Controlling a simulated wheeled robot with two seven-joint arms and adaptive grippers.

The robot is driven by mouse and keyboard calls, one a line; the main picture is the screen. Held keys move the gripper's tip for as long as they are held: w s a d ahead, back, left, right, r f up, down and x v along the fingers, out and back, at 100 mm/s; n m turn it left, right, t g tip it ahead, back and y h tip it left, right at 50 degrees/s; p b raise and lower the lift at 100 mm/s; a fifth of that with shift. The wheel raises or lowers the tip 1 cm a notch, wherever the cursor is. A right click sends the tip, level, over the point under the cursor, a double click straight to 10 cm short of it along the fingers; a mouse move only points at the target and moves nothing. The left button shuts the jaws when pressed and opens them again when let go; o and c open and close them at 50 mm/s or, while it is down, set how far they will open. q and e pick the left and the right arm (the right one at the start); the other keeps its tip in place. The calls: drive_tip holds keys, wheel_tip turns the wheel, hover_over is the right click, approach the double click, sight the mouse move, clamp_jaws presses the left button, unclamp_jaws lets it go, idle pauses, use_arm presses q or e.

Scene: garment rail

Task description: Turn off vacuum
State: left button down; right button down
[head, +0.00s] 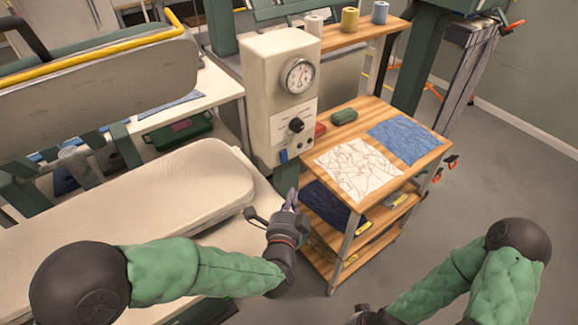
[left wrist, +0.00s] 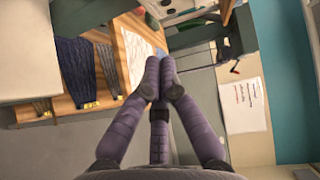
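I cannot tell which control is for the vacuum. My left gripper (head: 291,198) is below the box, apart from it and pointing up. In the left wrist view its purple-grey fingers (left wrist: 158,80) come together at the tips, with nothing visible between them. My right forearm shows at lower right; its gripper is out of view.
The wooden cart (head: 419,164) holds white patterned cloth (head: 358,168), blue cloth (head: 404,141) and a green object (head: 344,116). A padded cream pressing board (head: 130,200) lies left of my left gripper. Thread spools (head: 350,19) stand on a shelf behind. Floor is free at right.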

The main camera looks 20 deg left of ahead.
use_arm(q)
drive_tip(key=b, duration=0.3)
approach(288, 159)
drive_tip(key=w+d, duration=0.3)
drive_tip(key=shift+w+a+f+b, duration=0.2)
drive_tip(key=shift+w+a+b, duration=0.75)
drive_tip(key=shift+w+a, duration=0.6)
drive_tip(key=shift+w+f, duration=0.1)
drive_tip(key=shift+w+a+f+m+t+b, duration=0.15)
drive_tip(key=shift+a+f+m+t+b, duration=0.25)
drive_tip(key=shift+b, duration=0.5)
drive_tip(key=shift+d+r, duration=0.15)
drive_tip(key=shift+r, duration=0.1)
